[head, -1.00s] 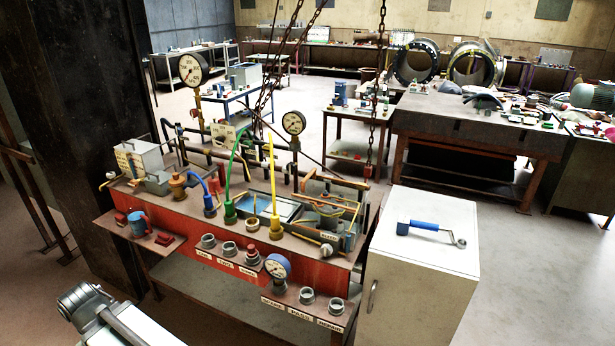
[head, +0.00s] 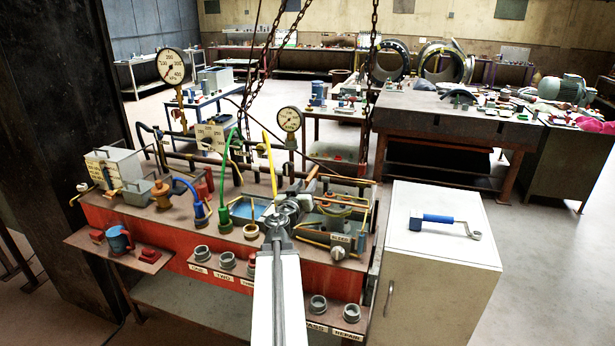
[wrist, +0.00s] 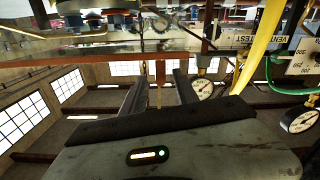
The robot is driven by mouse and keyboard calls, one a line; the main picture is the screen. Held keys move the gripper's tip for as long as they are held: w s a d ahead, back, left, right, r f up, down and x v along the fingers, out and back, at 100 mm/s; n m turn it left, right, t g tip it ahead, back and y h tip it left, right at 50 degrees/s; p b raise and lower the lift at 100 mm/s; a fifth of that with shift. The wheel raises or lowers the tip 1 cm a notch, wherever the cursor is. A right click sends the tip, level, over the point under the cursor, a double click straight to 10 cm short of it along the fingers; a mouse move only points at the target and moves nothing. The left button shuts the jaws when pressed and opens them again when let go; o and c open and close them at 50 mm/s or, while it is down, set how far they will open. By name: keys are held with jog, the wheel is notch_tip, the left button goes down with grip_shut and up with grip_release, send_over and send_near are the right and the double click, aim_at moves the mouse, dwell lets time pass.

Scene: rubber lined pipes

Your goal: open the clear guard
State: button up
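My gripper (head: 283,208) reaches over the test bench from the front, in front of the metal box (head: 343,238) with the small label plate. In the wrist view its two dark fingers (wrist: 162,76) stand apart with a gap between them, and nothing is clearly held. I cannot pick out a clear guard for certain; any see-through panel on the box is too faint to tell. My gripper and arm hide part of the bench to the left of the box.
A yellow hose (head: 271,165) and a green hose (head: 228,190) rise left of my gripper. Chains (head: 370,90) hang behind. A dial gauge (head: 290,120) stands at the back. A white cabinet (head: 440,260) with a blue-handled tool (head: 440,219) is to the right.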

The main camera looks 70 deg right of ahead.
aim_at(312, 172)
jog(key=shift+r, duration=0.1)
jog(key=d, duration=0.7)
jog(key=shift+w+d, duration=0.3)
jog(key=shift+d, duration=0.05)
jog(key=shift+c, duration=0.4)
grip_shut()
dwell(0.5)
